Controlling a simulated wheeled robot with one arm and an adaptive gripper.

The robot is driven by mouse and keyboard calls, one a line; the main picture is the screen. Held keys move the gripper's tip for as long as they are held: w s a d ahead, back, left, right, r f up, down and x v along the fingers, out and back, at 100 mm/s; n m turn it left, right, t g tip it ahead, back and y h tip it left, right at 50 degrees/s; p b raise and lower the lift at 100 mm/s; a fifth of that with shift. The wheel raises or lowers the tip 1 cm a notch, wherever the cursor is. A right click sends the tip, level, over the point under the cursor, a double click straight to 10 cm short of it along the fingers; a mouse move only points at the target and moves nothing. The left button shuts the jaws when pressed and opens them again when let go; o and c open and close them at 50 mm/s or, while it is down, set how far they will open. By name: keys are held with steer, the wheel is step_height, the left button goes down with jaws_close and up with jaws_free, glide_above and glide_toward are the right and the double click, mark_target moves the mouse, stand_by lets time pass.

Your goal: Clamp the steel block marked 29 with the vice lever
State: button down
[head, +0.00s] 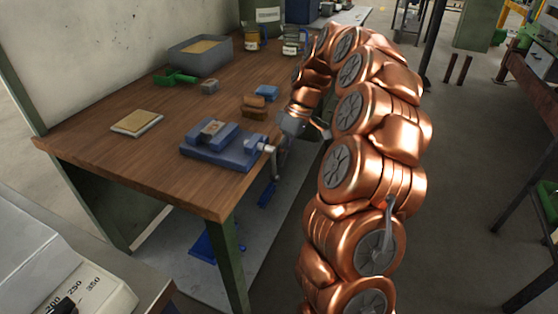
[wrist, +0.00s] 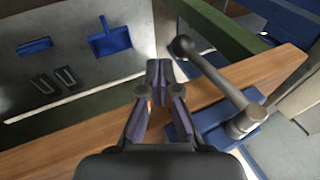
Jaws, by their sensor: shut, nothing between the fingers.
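The blue vice (head: 222,149) sits at the front edge of the wooden bench. A small block (head: 213,127) with a pale top lies between its jaws; its marking is too small to read, and I cannot tell whether the jaws press on it. The grey vice lever (wrist: 214,80) with a round knob slants across the wrist view, running down to its hub at the right. My gripper (wrist: 158,72) is shut and empty, its fingertips left of the lever knob and apart from it in the picture. In the head view my arm's end is beside the vice screw (head: 267,147), its fingertips hard to make out.
A grey block (head: 210,87), a green tool (head: 176,79), a blue block (head: 267,92), brown blocks (head: 254,108) and a pad (head: 137,122) lie on the bench (head: 120,166). A grey bin (head: 200,60) stands behind.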

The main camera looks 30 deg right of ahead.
steer(key=w+d+r+p, duration=0.1)
steer(key=w+d, duration=0.4)
steer(key=d, duration=0.5)
steer(key=shift+d+p, duration=0.15)
steer(key=shift+p, duration=0.3)
steer(key=shift+w, duration=0.1)
stand_by(0.9)
